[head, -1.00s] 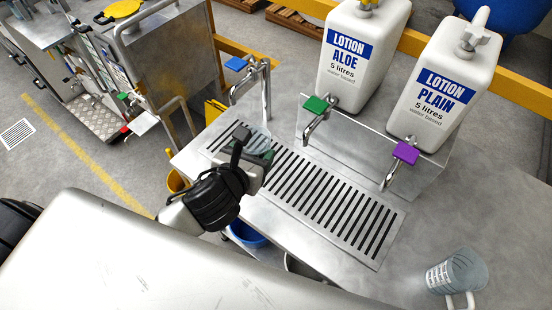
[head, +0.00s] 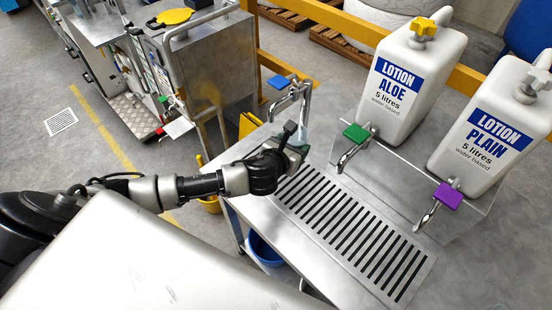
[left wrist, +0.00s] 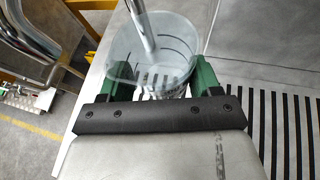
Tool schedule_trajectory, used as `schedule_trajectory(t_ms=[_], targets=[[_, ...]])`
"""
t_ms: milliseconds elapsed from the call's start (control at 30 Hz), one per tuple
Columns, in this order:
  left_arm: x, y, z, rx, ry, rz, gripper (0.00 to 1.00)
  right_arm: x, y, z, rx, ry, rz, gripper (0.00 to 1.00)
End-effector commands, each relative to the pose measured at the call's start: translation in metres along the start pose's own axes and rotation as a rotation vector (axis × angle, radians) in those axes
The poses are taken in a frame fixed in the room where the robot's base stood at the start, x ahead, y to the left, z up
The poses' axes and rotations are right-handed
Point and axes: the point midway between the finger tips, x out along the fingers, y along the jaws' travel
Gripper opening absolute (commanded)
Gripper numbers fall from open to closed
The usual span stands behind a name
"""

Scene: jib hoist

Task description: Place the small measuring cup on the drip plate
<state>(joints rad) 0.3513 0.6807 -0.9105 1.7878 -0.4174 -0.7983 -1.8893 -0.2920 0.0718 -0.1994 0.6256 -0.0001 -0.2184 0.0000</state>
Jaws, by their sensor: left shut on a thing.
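My left gripper (head: 293,150) is shut on a clear, see-through cup. In the left wrist view the cup (left wrist: 172,75) sits between the green fingers (left wrist: 152,78), its wide rim facing the camera and dark lines on its wall. The drip plate (head: 350,235) is a slotted steel panel set in the counter. The gripper is at its far left end, beside the blue-handled tap (head: 282,82). In the wrist view the tap's metal pipe overlaps the cup's mouth. I cannot tell whether the cup's base touches the plate. My right gripper is not in view.
Green-handled (head: 355,133) and purple-handled (head: 448,196) taps stand behind the plate, below the aloe (head: 402,85) and plain (head: 492,135) lotion bottles. A blue bucket (head: 264,250) is under the counter. Most of the plate is clear.

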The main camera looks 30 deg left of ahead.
Motion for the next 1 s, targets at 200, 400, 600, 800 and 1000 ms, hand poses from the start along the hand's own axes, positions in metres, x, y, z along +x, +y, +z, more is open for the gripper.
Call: schedule_trajectory(t_ms=[200, 400, 600, 800, 1000], targets=[[0.008, 0.049, -0.031, 0.001, 0.003, 0.004, 0.39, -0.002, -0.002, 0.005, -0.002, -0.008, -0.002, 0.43], [0.013, 0.069, -0.044, 0.0, 0.0, 0.0, 0.39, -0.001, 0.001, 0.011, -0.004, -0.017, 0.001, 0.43], [0.021, 0.068, -0.067, -0.003, 0.002, -0.001, 0.39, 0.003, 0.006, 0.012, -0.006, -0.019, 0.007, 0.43], [0.028, 0.068, -0.082, -0.002, -0.001, 0.0, 0.39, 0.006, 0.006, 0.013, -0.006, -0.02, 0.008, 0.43], [0.028, 0.068, -0.082, 0.0, -0.001, -0.001, 0.39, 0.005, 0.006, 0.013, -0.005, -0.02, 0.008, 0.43]])
